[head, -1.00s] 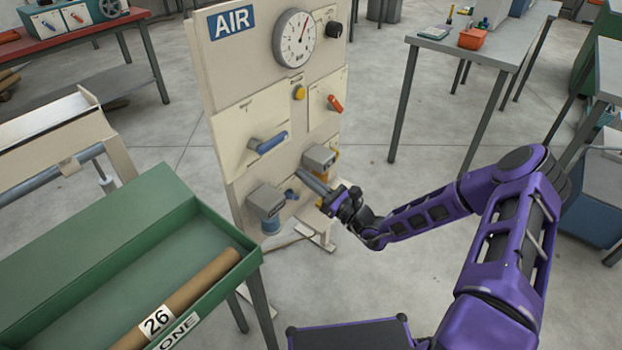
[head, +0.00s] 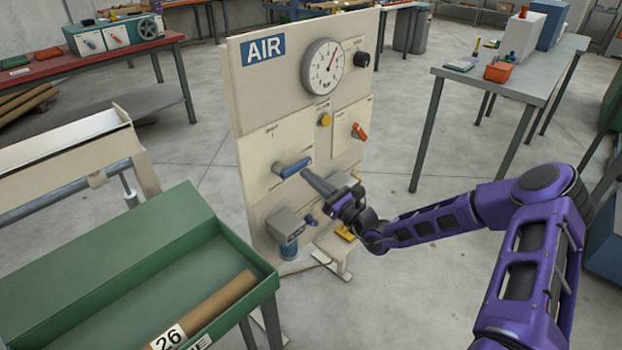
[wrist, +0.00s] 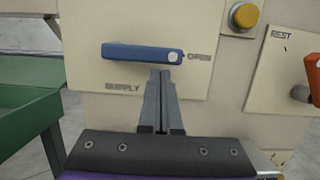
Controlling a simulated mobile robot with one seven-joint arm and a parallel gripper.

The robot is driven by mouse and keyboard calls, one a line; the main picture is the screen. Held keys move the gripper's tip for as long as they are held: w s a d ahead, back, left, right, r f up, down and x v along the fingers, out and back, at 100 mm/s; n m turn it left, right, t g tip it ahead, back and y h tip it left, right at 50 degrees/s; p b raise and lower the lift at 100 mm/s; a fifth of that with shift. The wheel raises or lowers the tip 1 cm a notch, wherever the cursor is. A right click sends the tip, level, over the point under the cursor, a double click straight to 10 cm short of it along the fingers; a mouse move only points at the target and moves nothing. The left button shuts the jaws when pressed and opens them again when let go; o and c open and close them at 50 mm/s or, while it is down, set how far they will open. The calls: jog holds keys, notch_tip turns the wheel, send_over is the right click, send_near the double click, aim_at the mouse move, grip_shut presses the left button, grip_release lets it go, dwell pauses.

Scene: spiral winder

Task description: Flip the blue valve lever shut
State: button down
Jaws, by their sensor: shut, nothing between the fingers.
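The blue valve lever (head: 292,168) is on the cream AIR panel (head: 262,110), on its left side below the gauge. In the wrist view the blue lever (wrist: 142,53) lies about level, its right end beside the word OPEN, with SUPPLY printed below. My gripper (head: 305,172) is at the lever's right end in the head view. In the wrist view my gripper's fingers (wrist: 160,74) are together, with their tips just under the lever's right end. Nothing is between them. I cannot tell whether they touch the lever.
A yellow button (wrist: 244,17) and a red-orange lever (head: 359,131) are to the right on the panel. A grey box fitting (head: 286,222) juts out below. A green tray (head: 120,270) with a cardboard tube stands at the front left. A grey table (head: 520,75) stands behind right.

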aim_at(307, 161)
jog(key=shift+w+d+r+n+g+p, duration=0.15)
jog(key=shift+r+n+g+p, duration=0.3)
jog(key=shift+n, duration=0.65)
jog(key=shift+w+d+r+n+g+y+p, duration=0.1)
jog(key=shift+r+n+g+y+p, duration=0.25)
jog(key=shift+n, duration=0.3)
jog(key=shift+r+n+y+p, duration=0.15)
jog(key=shift+r+n+p, duration=0.3)
jog(key=shift+n, duration=0.2)
jog(key=shift+r+n+g+p, duration=0.35)
jog(key=shift+r+n, duration=0.15)
jog(key=shift+n, duration=0.7)
notch_tip(307, 161, up, 6)
jog(key=s+a+n+g+b, duration=0.2)
jog(key=n+g+b, duration=0.1)
jog(key=n, duration=0.9)
jog(key=shift+s+a+f+n, duration=0.25)
jog(key=shift+s+a+n, duration=0.05)
jog(key=shift+n, duration=0.1)
jog(key=shift+r, duration=0.1)
